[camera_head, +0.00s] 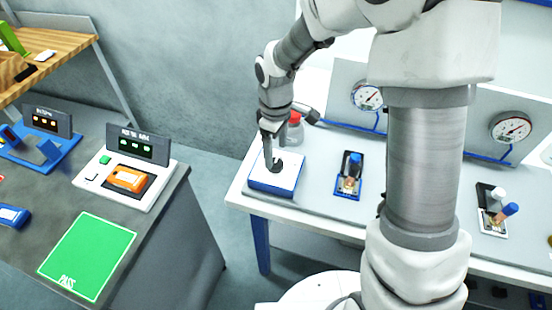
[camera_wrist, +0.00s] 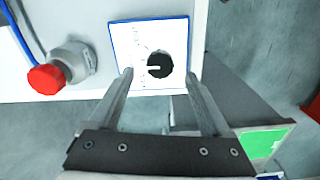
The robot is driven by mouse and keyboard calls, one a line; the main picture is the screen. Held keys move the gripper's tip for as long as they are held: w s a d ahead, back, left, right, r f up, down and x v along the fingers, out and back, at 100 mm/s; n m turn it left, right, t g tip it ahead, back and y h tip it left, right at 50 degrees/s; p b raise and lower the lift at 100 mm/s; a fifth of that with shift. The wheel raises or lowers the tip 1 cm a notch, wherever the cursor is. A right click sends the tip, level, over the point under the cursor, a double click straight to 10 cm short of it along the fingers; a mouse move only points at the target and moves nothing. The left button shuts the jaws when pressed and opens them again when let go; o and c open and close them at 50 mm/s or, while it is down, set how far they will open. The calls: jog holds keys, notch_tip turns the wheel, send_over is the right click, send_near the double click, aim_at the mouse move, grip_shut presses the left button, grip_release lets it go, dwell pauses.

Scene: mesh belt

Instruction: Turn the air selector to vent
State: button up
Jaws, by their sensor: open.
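The air selector is a white plate with blue edges (camera_head: 265,180) and a round black knob (camera_head: 277,164), at the near left end of the white bench. In the wrist view the plate (camera_wrist: 124,40) and knob (camera_wrist: 159,64) show from above. A white pointer line on the knob points left in that view, toward small lettering too blurred to read. My gripper (camera_head: 271,142) is above the knob, pointing down. In the wrist view its fingers (camera_wrist: 160,76) are apart and empty, with the knob between their tips; I cannot tell whether they touch it.
A red-capped grey fitting (camera_wrist: 47,79) stands beside the selector. A blue-and-black valve unit (camera_head: 348,176) and gauges (camera_head: 367,96) are farther right on the bench (camera_head: 310,215). A separate dark table (camera_head: 165,215) with a green pad (camera_head: 88,256) is at left, across a floor gap.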

aim_at(275, 163)
jog(key=shift+f, duration=2.2)
jog(key=shift+c, duration=0.4)
grip_shut()
jog(key=m+b, duration=0.2)
jog(key=m, duration=0.2)
jog(key=shift+m, duration=0.3)
jog(key=shift+m+b, duration=0.95)
jog(key=shift+m, duration=1.25)
